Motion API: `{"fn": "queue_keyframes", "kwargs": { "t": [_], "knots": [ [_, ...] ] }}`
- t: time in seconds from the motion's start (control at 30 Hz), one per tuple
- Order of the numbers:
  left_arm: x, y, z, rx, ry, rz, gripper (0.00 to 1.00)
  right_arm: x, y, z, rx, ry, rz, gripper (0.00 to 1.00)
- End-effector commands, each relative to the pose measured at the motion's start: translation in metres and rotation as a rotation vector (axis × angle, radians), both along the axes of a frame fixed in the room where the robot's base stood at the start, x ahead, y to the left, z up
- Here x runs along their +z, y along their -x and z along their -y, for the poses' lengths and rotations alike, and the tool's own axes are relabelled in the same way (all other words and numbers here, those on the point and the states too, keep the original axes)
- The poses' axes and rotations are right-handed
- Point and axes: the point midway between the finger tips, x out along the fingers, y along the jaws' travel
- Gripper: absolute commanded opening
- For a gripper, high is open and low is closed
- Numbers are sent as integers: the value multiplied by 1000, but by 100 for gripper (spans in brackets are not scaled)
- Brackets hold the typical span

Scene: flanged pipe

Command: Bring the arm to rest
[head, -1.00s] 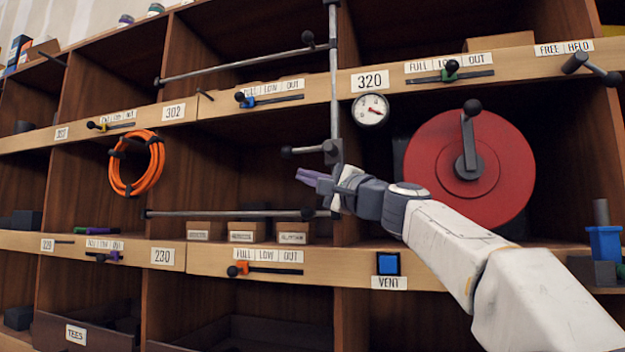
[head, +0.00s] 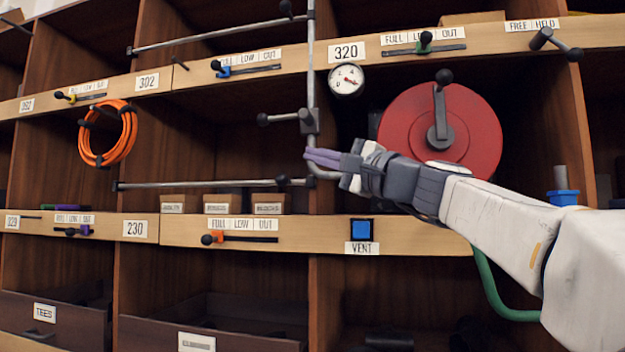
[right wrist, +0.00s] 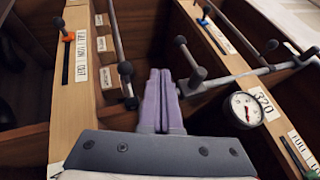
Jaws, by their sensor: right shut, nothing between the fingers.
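My right gripper (head: 310,158) is in the middle of the head view, its arm reaching in from the right. Its purple fingers point left and are shut with nothing between them. In the head view the fingertips overlap the lower bend of the upright metal rod (head: 311,80); I cannot tell whether they touch. In the right wrist view the closed fingers (right wrist: 158,98) lie side by side at the centre, with black-knobbed rods around them. My left gripper is not in view.
A wooden shelf wall holds a red reel (head: 405,125), a dial gauge (head: 346,80), an orange coil (head: 107,140) and a blue VENT button (head: 361,230). Rods (head: 215,185) with black knobs jut across the bays. Small boxes (head: 216,203) stand left of the gripper. A green hose (head: 490,285) hangs below my arm.

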Motion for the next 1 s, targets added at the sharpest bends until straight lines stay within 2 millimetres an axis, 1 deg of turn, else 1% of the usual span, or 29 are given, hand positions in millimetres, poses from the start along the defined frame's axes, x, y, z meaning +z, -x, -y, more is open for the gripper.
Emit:
{"fn": "queue_keyframes", "kwargs": {
  "t": [0.17,0.23,0.27,0.37,0.4,0.47,0.5,0.57,0.6,0.67,0.7,0.77,0.8,0.87,0.9,0.97,1.0],
  "knots": [
    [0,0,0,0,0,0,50,-1,0,-1,0,3,-1,0],
    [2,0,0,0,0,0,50,-7,-1,-6,4,25,-14,0],
    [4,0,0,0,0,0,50,-13,-1,-10,8,43,-22,0],
    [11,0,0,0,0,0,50,-48,2,-35,33,157,-73,0],
    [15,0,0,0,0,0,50,-69,5,-48,51,225,-100,0],
    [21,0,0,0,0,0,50,-106,15,-69,86,343,-140,0],
    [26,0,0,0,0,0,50,-132,24,-81,116,429,-164,0],
    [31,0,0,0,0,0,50,-173,41,-97,164,560,-195,0],
    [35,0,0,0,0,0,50,-199,55,-106,200,649,-209,0],
    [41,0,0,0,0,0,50,-238,79,-115,261,781,-227,0],
    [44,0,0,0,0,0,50,-264,96,-118,305,873,-233,0],
    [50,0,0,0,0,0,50,-300,124,-120,376,1008,-236,0],
    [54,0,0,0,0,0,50,-324,144,-118,428,1099,-234,0],
    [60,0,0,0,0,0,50,-358,174,-112,508,1236,-222,0],
    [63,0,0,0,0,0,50,-378,194,-105,563,1323,-209,0],
    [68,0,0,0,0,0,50,-405,222,-92,643,1447,-185,0],
    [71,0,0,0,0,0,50,-420,239,-82,697,1525,-164,0]
  ]
}}
